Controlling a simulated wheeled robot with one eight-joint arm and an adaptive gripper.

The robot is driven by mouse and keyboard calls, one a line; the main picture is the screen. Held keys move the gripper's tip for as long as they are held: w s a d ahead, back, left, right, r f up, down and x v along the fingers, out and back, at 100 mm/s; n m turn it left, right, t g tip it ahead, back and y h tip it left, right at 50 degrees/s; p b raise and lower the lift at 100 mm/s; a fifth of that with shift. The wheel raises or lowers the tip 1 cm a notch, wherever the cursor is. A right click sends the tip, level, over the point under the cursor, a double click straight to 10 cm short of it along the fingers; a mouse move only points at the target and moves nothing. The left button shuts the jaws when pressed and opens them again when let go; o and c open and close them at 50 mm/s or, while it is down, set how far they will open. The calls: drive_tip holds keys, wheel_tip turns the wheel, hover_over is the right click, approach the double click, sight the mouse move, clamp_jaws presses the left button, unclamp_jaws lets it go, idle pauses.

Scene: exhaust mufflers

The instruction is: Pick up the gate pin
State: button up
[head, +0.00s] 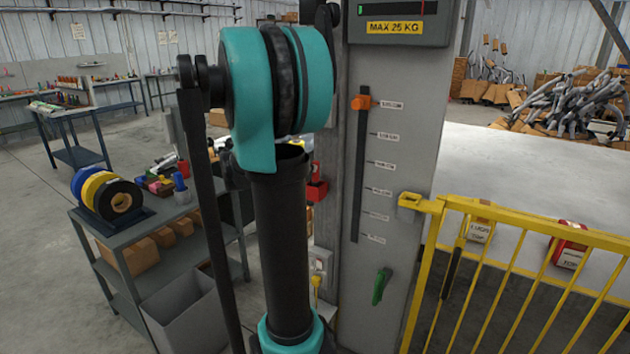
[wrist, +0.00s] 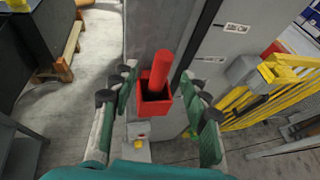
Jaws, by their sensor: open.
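A red rod (wrist: 160,70), which looks like the gate pin, stands slightly tilted in a small red open-topped holder (wrist: 153,104) on the grey column in the wrist view. Its lower end is hidden inside the holder. My gripper (wrist: 154,88) is open, with its green and grey fingers on the left and right of the holder. No contact shows, and nothing is held. In the head view the red holder (head: 316,190) shows at the column's left side, partly hidden by my arm, which also hides my fingers.
The grey column (head: 395,130) carries a slider scale and a green handle (head: 381,286). A yellow gate (head: 520,235) stands to its right, with a yellow latch (head: 410,200). A shelf cart (head: 150,225) with tape rolls is at left. A white box (wrist: 138,131) sits below the holder.

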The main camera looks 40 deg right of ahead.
drive_tip(key=shift+x, duration=3)
drive_tip(key=shift+s+a+f, duration=0.1)
drive_tip(key=shift+s+f, duration=0.05)
drive_tip(key=shift+f, duration=0.05)
clamp_jaws()
